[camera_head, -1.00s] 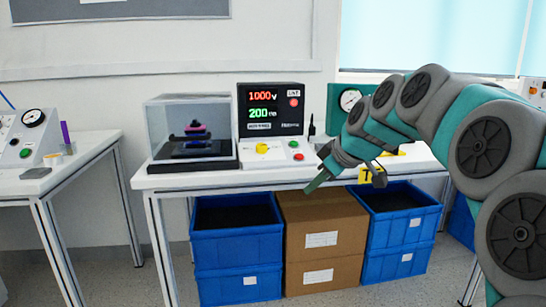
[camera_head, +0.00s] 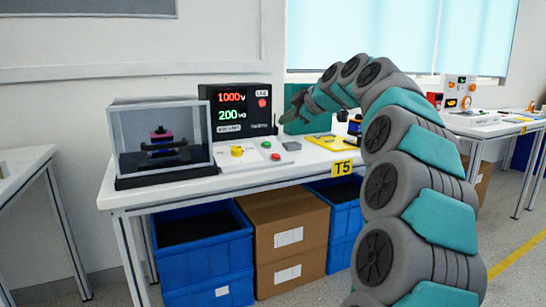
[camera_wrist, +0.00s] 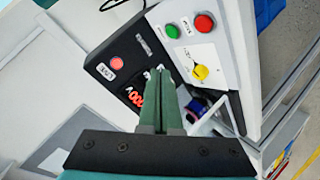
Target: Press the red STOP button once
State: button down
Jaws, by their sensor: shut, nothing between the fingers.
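A white control panel (camera_head: 249,158) lies on the table in front of the black display unit (camera_head: 217,91). It carries a red button (camera_head: 275,156), a green button (camera_head: 266,144) and a yellow rotary knob (camera_head: 237,151). In the wrist view the red button (camera_wrist: 204,23) is at the top, beside the green button (camera_wrist: 172,31), with the yellow knob (camera_wrist: 201,72) below. The labels are too small to read surely. My gripper (camera_head: 290,112) is shut and empty, raised above the table right of the display. In the wrist view its fingers (camera_wrist: 161,72) point toward the display, apart from the red button.
The display has its own red round light or button (camera_head: 262,103). A clear box (camera_head: 160,140) with a device stands left of the panel. A yellow item (camera_head: 330,141) lies to the right. Blue crates (camera_head: 206,265) and cardboard boxes (camera_head: 288,240) fill the space under the table.

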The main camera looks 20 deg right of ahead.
aim_at(274, 153)
jog(key=shift+f, duration=0.1)
jog(key=f, duration=0.2)
jog(key=w+f+b, duration=0.1)
jog(key=f, duration=0.1)
jog(key=w+f, duration=0.1)
jog(key=f, duration=0.2)
jog(key=shift+w+a+f+b, duration=0.1)
jog(key=shift+b, duration=0.2)
jog(key=shift+w+f+b, duration=0.25)
jog(key=shift+f+b, duration=0.25)
jog(key=shift+b, duration=0.05)
jog(key=shift+f, duration=0.15)
dwell(1.4)
jog(key=shift+w+f+b, duration=0.1)
jog(key=shift+f+b, duration=0.2)
jog(key=shift+b, duration=0.4)
jog(key=shift+w+f+b, duration=0.15)
jog(key=shift+f+b, duration=0.2)
jog(key=shift+b, duration=0.15)
dwell(0.4)
jog(key=shift+r, duration=0.1)
dwell(0.3)
jog(key=shift+s+r, duration=0.25)
jog(key=shift+r, duration=0.5)
